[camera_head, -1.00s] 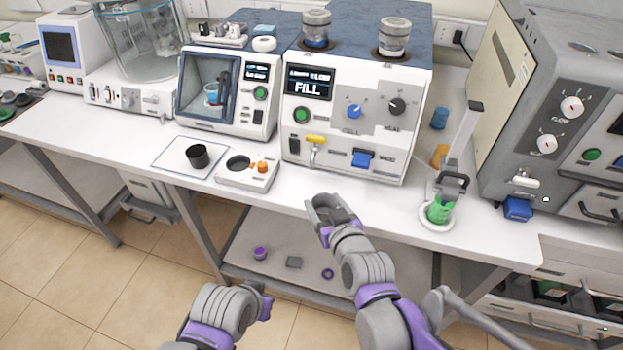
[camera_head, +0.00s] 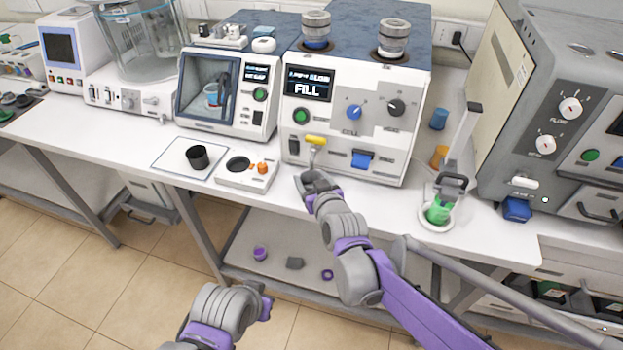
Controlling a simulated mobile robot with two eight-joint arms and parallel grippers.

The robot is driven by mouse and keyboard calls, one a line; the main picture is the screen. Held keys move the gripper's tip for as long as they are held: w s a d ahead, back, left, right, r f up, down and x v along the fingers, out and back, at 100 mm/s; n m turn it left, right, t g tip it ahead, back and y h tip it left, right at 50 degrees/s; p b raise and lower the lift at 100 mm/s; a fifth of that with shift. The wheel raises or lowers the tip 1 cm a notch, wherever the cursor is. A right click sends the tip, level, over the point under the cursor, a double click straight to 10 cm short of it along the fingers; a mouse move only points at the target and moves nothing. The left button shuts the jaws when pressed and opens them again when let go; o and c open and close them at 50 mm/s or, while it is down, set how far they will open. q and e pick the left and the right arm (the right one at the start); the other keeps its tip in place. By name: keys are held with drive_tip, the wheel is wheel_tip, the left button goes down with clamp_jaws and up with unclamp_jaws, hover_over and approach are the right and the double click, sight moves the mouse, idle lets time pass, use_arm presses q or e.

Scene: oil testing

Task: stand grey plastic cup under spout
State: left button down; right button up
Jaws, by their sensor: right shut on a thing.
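My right gripper (camera_head: 314,181) is at the front edge of the bench, just in front of and below the spout (camera_head: 312,157) with the yellow lever (camera_head: 316,140). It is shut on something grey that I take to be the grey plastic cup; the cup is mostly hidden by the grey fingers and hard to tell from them. I cannot tell whether it touches the bench. The spout is on the white machine (camera_head: 345,135) whose display reads FILL. My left gripper (camera_head: 262,302) is low in front of the bench, apart from everything; its fingers are unclear.
A black cup (camera_head: 197,157) stands on a white mat, left of a small white device (camera_head: 247,172) with an orange knob. A green-filled vessel (camera_head: 437,212) stands right on the bench (camera_head: 385,205). A lower shelf (camera_head: 255,235) holds small items. The bench's front right of my gripper is clear.

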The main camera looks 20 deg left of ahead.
drive_tip(key=shift+f, duration=0.15)
drive_tip(key=o, duration=1.3)
drive_tip(key=shift+s+d+r, duration=0.1)
drive_tip(key=shift+s+r, duration=0.05)
drive_tip(key=shift+r, duration=0.15)
drive_tip(key=v, duration=1.2)
drive_tip(key=s+d+f+m+g+h, duration=0.2)
drive_tip(key=s+d+f, duration=0.2)
drive_tip(key=s+d, duration=0.2)
drive_tip(key=s+d+f+m+g+h, duration=0.2)
drive_tip(key=s+d, duration=0.4)
drive_tip(key=d, duration=0.5)
drive_tip(key=s+d+f+m+g+h, duration=0.2)
drive_tip(key=s+d+f, duration=0.4)
drive_tip(key=d, duration=0.3)
drive_tip(key=shift+s+d+g+h+p, duration=0.15)
drive_tip(key=shift+s+g+h+p, duration=0.2)
drive_tip(key=shift+h, duration=0.35)
